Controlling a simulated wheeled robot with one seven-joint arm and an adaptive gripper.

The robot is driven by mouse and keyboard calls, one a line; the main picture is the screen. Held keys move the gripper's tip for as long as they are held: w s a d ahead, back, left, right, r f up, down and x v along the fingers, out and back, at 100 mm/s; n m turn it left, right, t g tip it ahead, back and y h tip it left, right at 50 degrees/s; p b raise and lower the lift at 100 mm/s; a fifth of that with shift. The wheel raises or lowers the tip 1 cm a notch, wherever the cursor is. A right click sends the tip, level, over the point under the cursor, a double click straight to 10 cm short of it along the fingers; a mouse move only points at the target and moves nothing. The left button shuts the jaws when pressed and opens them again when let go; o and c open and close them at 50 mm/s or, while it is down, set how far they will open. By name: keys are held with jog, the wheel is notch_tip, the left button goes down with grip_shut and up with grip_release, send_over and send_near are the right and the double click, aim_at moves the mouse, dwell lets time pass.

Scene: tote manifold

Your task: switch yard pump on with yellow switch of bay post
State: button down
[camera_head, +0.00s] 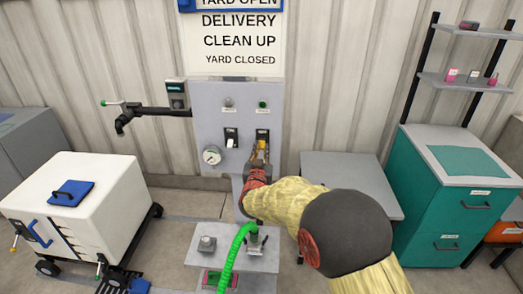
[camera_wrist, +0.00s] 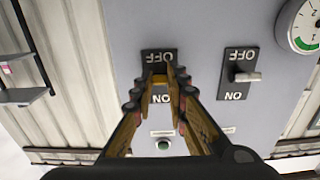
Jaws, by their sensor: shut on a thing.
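The bay post (camera_head: 210,125) is a grey upright panel with two switches on black plates. The yellow switch (camera_head: 262,145) is the right one in the head view. My gripper (camera_head: 259,158) is at it from the front. In the wrist view, which is upside down, my gripper (camera_wrist: 159,80) has its fingertips closed around the yellow switch (camera_wrist: 158,79). The fingers cover much of its plate, and the yellow part shows close to the OFF mark. The exact tilt of the lever is hard to tell. The white switch (camera_head: 230,143) stands free to the left.
A green button or lamp (camera_head: 262,104) sits above the yellow switch, a grey one (camera_head: 228,103) above the white. A gauge (camera_head: 212,155) is at the panel's left. A green hose (camera_head: 232,255) rises below. A white tote (camera_head: 80,195) stands left, a teal cabinet (camera_head: 450,205) right.

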aim_at(262, 142)
jog(key=shift+r+p, duration=0.2)
jog(key=shift+p, duration=0.5)
jog(key=g+p, duration=0.1)
jog(key=p, duration=0.2)
jog(key=shift+r, duration=0.4)
jog(key=g+p, duration=0.1)
jog(key=p, duration=0.5)
jog(key=shift+r+g, duration=0.35)
jog(key=shift+g, duration=0.05)
jog(key=g+p, duration=0.1)
jog(key=p, duration=0.4)
jog(key=r+g+p, duration=0.1)
jog(key=p, duration=0.3)
jog(key=shift+p, duration=0.4)
jog(key=g+p, duration=0.1)
jog(key=p, duration=0.5)
jog(key=r+g+p, duration=0.1)
jog(key=g+p, duration=0.1)
jog(key=p, duration=0.5)
jog(key=shift+w, duration=0.15)
jog(key=shift+p, duration=0.9)
jog(key=p, duration=0.3)
jog(key=g+p, duration=0.1)
jog(key=p, duration=0.1)
jog(key=shift+w+r+g+p, duration=0.15)
jog(key=shift+g+p, duration=0.15)
jog(key=shift+p, duration=0.1)
jog(key=shift+w+g+p, duration=0.1)
jog(key=shift+g+p, duration=0.5)
jog(key=shift+p, duration=1.45)
